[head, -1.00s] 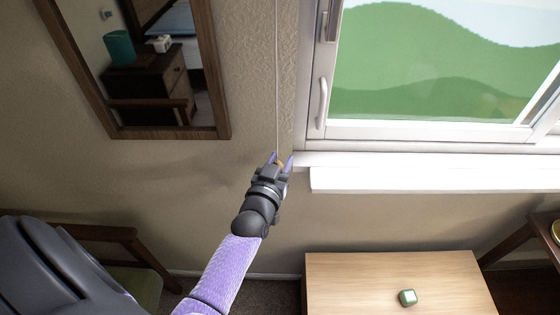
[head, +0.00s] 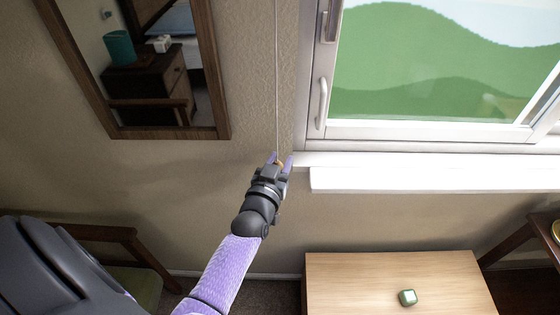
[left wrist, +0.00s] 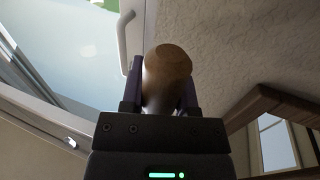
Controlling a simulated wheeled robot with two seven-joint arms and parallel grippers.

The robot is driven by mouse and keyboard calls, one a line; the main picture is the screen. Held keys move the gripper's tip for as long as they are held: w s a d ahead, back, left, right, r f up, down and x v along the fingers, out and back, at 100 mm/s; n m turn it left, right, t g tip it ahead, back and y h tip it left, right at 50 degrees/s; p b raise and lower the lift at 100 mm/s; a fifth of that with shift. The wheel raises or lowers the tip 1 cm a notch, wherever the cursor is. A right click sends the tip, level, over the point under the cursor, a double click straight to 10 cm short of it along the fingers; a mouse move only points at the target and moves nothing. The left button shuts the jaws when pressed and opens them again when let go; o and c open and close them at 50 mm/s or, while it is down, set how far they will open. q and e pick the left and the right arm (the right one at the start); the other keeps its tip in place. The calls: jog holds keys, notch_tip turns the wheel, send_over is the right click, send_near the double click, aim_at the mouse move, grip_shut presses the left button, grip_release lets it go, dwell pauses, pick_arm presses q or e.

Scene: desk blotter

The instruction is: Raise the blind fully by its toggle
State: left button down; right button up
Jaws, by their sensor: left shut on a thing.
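The toggle is a small tan wooden piece at the lower end of a thin cord (head: 277,80) that hangs down the wall left of the window. My left gripper (head: 282,160) is shut on the toggle, at about the height of the window sill. In the left wrist view the toggle (left wrist: 168,68) sits between the two fingers. In the head view the gripper mostly hides it. No blind covers the part of the window (head: 440,75) in view; the top of the window is out of the picture. My right gripper is not in view.
A white sill (head: 430,178) juts out right of the gripper. A framed mirror (head: 222,110) hangs at the left. The wall between mirror and window is clear.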

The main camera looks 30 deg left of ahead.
pick_arm(q)
notch_tip(320, 180, down, 44)
jog(key=b, duration=3.4)
jog(key=shift+b, duration=0.35)
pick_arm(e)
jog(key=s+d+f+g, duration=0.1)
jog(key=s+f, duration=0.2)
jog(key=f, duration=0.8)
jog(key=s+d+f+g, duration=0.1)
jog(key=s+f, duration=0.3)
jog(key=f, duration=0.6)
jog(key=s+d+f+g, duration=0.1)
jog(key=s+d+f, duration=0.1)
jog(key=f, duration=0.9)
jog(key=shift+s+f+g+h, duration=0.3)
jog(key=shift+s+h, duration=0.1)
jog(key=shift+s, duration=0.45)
pick_arm(q)
jog(key=shift+s, duration=0.15)
jog(key=shift+c, duration=2.3)
grip_release()
jog(key=shift+o, duration=0.5)
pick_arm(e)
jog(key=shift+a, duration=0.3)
